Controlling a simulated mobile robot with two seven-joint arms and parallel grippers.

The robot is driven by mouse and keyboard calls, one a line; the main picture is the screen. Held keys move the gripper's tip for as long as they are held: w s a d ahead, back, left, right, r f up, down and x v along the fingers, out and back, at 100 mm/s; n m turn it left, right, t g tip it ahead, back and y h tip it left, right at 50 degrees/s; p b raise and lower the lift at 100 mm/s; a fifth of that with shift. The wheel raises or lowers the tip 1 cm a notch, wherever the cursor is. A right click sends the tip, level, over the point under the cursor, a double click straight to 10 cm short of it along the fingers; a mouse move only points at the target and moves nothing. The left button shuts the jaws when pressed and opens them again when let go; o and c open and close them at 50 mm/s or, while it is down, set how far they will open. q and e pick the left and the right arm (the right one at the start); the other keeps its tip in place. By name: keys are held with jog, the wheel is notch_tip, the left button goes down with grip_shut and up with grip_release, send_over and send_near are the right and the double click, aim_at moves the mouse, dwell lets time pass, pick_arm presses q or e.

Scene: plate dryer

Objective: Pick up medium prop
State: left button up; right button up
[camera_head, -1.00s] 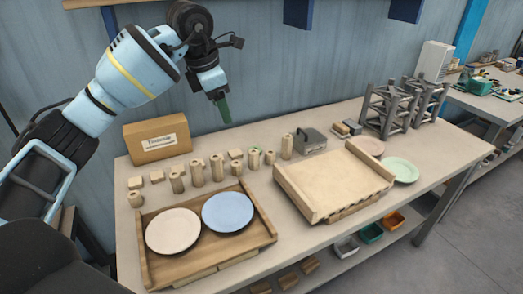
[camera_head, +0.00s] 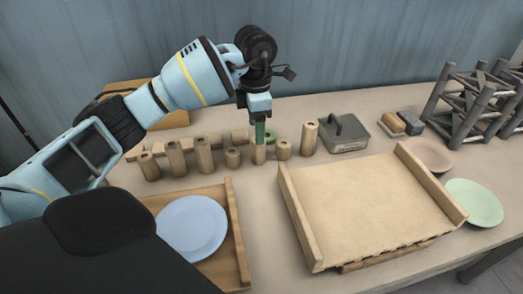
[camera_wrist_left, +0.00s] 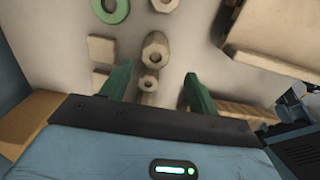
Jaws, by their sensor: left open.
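Several wooden props of different heights stand in a row on the table in the head view. A medium-height prop (camera_head: 258,154) stands directly below my left gripper (camera_head: 260,141), whose green fingers are close to its top. In the left wrist view the green fingers (camera_wrist_left: 157,76) are apart. A hexagonal prop with a hole (camera_wrist_left: 155,47) and a smaller-looking one (camera_wrist_left: 148,83) show between them. I cannot tell whether the fingers touch either. My right gripper is not in view.
A wooden tray with a blue plate (camera_head: 192,227) is in front. A wooden board rack (camera_head: 370,205), a grey weight (camera_head: 343,134) and a green plate (camera_head: 473,203) are to the right. A cardboard box (camera_head: 165,119) sits behind my left arm.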

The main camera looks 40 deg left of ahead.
pick_arm(q)
jog(key=shift+s+f, duration=0.15)
jog(key=shift+f, duration=0.7)
jog(key=shift+w+a+f, duration=0.1)
jog(key=shift+w+f, duration=0.1)
jog(key=shift+f, duration=0.75)
jog(key=shift+w+d+f, duration=0.1)
jog(key=shift+w+f, duration=0.1)
jog(key=shift+f, duration=0.8)
jog(key=shift+w+a+f, duration=0.1)
jog(key=shift+w+f, duration=0.1)
jog(key=shift+f, duration=0.75)
jog(key=c, duration=1.2)
jog(key=shift+o, duration=0.2)
jog(key=shift+r, duration=0.15)
notch_tip(320, 180, up, 10)
jog(key=shift+f, duration=0.15)
